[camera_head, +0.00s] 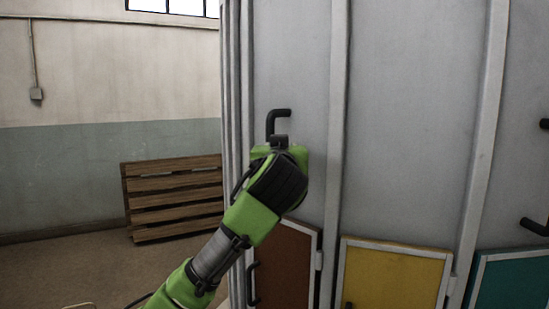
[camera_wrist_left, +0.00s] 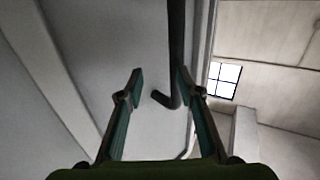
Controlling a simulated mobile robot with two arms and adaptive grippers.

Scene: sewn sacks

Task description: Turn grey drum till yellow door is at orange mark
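The grey drum (camera_head: 405,110) fills the middle and right of the head view, with pale upright ribs. The yellow door (camera_head: 391,279) is low on it, between a brown door (camera_head: 283,265) and a teal door (camera_head: 512,281). My left gripper (camera_head: 279,141) is at a black bent handle (camera_head: 280,113) above the brown door; the wrist hides most of its fingers. In the left wrist view the gripper (camera_wrist_left: 158,78) is open, with the black handle (camera_wrist_left: 176,45) near the right fingertip and its bent end between the fingers. I see no orange mark. My right gripper is out of view.
More black handles stick out of the drum at the right edge (camera_head: 534,226). A wooden pallet (camera_head: 175,197) leans against the wall at left. The floor (camera_head: 75,270) left of the drum is mostly clear.

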